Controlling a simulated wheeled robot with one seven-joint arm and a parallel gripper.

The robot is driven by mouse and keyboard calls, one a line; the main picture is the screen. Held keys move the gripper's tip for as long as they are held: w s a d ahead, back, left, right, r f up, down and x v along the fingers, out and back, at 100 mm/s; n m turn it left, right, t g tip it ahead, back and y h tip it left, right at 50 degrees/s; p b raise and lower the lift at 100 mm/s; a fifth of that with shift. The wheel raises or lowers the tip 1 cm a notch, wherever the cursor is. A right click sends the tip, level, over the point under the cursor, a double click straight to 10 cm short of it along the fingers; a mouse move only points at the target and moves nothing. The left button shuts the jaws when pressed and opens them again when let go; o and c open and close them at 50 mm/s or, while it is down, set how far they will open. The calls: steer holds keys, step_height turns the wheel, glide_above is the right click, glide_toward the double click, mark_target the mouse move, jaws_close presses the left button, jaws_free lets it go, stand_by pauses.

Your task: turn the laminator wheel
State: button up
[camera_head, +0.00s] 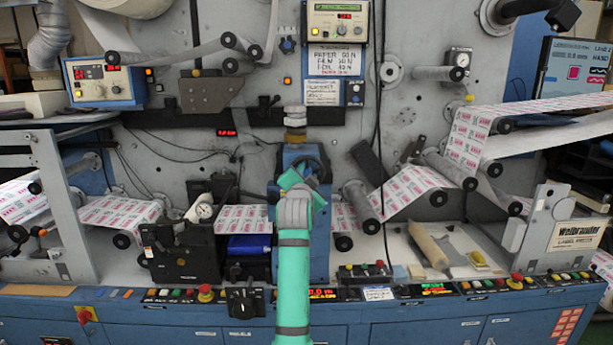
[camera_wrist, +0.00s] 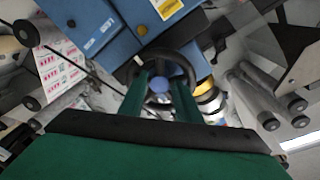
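The laminator wheel (camera_head: 323,166) is a dark ring on the front of a blue upright housing (camera_head: 291,155), near the middle of the machine.
Printed label web (camera_head: 118,212) runs across rollers on both sides. A cardboard tube (camera_head: 429,247) lies on the ledge at right. A row of buttons (camera_head: 205,293) lines the front edge.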

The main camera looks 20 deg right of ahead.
steer(key=shift+c, duration=0.5)
steer(key=c, duration=0.6)
steer(key=shift+f+n, duration=0.15)
steer(key=shift+n, duration=0.15)
steer(key=shift+s+d+n+t+y, duration=0.15)
steer(key=shift+n+t+y, duration=0.15)
steer(key=shift+n, duration=2.75)
steer(key=shift+w+d+n+t+y, duration=0.15)
steer(key=shift+n+t, duration=0.2)
steer(key=shift+n, duration=2.75)
steer(key=shift+s+d+n+t+y, duration=0.15)
steer(key=shift+n+t+y, duration=0.15)
steer(key=shift+n, duration=2.75)
